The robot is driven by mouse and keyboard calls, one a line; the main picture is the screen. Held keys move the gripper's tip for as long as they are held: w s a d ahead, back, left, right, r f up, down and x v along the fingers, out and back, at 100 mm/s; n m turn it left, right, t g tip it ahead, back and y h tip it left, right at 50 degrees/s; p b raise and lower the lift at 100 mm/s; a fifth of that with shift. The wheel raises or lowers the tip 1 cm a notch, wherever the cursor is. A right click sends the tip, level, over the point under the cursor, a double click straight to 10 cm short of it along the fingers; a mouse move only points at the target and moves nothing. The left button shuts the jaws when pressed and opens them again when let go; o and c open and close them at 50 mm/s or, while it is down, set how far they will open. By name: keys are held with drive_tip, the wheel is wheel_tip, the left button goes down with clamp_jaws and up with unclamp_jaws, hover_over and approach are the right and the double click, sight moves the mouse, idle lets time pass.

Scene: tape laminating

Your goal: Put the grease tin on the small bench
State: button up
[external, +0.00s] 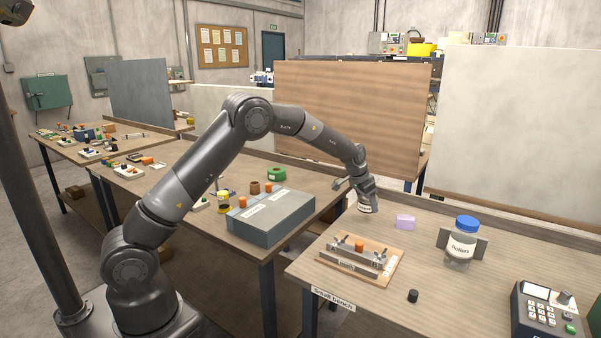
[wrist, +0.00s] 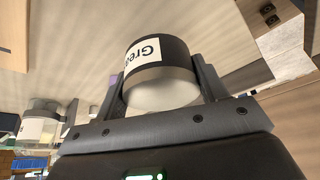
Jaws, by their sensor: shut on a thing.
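The grease tin (wrist: 168,78) is a dark and pale cylinder with a white label reading "Grea", seen close up in the wrist view. My gripper (wrist: 160,100) is shut on it, one finger on each side. In the external view my gripper (external: 362,184) points down with the tin (external: 365,204) under it, near the back left of the small bench (external: 490,260). I cannot tell whether the tin touches the bench top. The small bench is a wooden table with a "Small bench" label on its front edge.
On the small bench are a clamp fixture on a board (external: 388,276), a purple block (external: 405,222), a "Rollers" jar with a blue lid (external: 462,243), a small black cylinder (external: 413,296) and a keypad device (external: 545,312). A grey box (external: 262,224) stands on the left table.

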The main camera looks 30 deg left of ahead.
sight(366, 211)
drive_tip(key=shift+w+f, duration=0.15)
drive_tip(key=shift+f, duration=1.9)
drive_tip(key=o, duration=1.1)
drive_tip(key=shift+f, duration=0.15)
